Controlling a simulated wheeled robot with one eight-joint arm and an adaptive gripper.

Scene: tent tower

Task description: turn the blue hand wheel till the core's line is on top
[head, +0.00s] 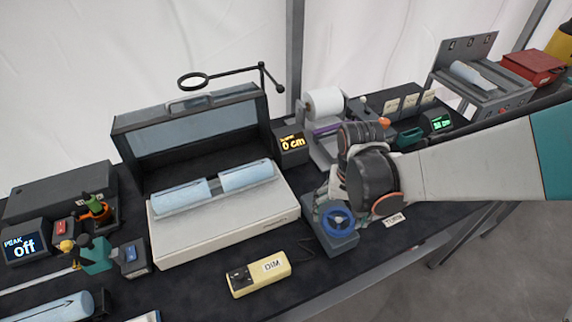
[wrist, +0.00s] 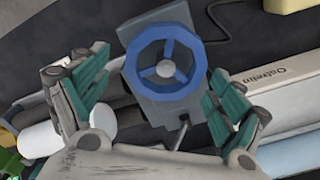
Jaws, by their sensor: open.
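The blue hand wheel (head: 338,220) is on a grey-blue block at the table's front, right of the white machine. In the wrist view the wheel (wrist: 165,68) shows as a blue ring with three spokes and a pale hub, facing my camera. My gripper (head: 328,205) is at the wheel. In the wrist view its teal-padded fingers (wrist: 155,85) are open, one on each side of the wheel, with gaps between pads and rim. Two light-blue core pieces (head: 213,185) lie end to end on the white machine. I cannot make out a line on top of them.
A yellow box labelled DIM (head: 259,275) lies in front of the white machine. A paper roll (head: 325,101) is behind my arm. A magnifier (head: 193,81) overhangs the open lid. A TURN label (head: 393,220) is right of the wheel.

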